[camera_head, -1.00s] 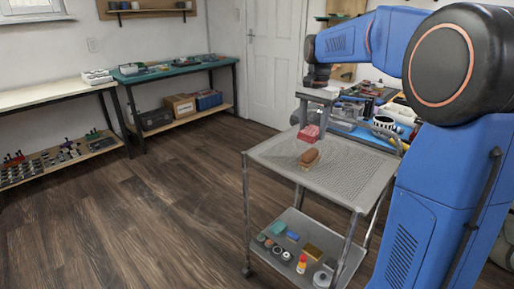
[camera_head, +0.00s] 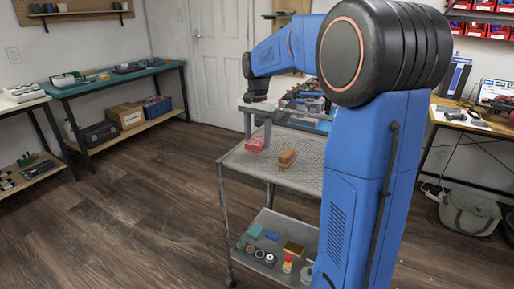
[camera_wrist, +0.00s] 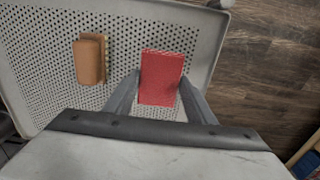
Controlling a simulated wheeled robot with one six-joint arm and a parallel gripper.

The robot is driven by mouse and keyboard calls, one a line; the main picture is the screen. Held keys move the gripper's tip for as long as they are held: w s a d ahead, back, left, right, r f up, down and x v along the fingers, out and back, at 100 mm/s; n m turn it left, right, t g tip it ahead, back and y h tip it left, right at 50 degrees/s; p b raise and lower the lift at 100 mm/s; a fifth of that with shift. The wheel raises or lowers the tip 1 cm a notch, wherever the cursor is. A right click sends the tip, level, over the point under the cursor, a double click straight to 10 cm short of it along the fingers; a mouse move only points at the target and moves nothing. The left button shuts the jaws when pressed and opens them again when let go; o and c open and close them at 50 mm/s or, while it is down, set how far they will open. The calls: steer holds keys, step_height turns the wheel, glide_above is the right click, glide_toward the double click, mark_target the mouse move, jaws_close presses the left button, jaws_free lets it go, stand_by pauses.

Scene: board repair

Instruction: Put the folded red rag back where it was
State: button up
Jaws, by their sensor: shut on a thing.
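My gripper (camera_wrist: 160,90) is shut on the folded red rag (camera_wrist: 162,70), with one finger on each side of it. In the head view the rag (camera_head: 256,142) hangs below my gripper (camera_head: 257,130) at the far left part of the grey cart's perforated top (camera_head: 240,160). I cannot tell for sure whether the rag touches the top. A brown brush-like block (camera_head: 287,158) lies on the cart top, to the right of the rag. In the wrist view this block (camera_wrist: 90,60) is to the left of the rag, apart from it.
The cart's lower shelf (camera_head: 275,222) holds several small containers and blocks. A green-topped bench (camera_head: 120,78) stands at the back left, and a wooden workbench (camera_head: 470,122) at the right. The wooden floor (camera_head: 130,210) left of the cart is clear.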

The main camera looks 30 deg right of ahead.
mark_target(258, 140)
steer(key=shift+f, duration=1.85)
steer(key=shift+f, duration=0.1)
steer(key=o, duration=1)
